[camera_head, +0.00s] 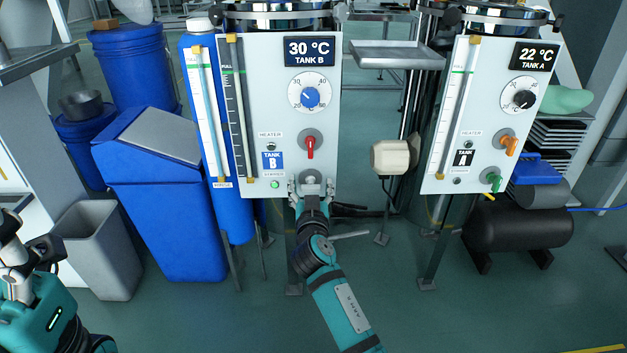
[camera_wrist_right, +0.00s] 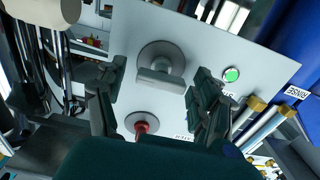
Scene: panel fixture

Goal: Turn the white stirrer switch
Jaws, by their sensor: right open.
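The white stirrer switch (camera_head: 311,177) is at the bottom right of the Tank B panel (camera_head: 255,120), partly covered by my right gripper. In the right wrist view the switch (camera_wrist_right: 160,76) is a pale bar handle on a round grey base. My right gripper (camera_head: 311,186) is open in front of it. In the right wrist view its two dark fingers stand on either side of the handle, with visible gaps. I cannot tell whether the fingertips reach past the handle's face. My left gripper (camera_head: 18,240) is at the left edge, partly cut off, its opening unclear.
A red heater switch (camera_head: 310,146) is just above the stirrer switch, and a blue temperature dial (camera_head: 310,97) is higher. A green lamp (camera_head: 275,184) is to the left. The Tank A panel (camera_head: 490,115) with orange and green switches stands to the right.

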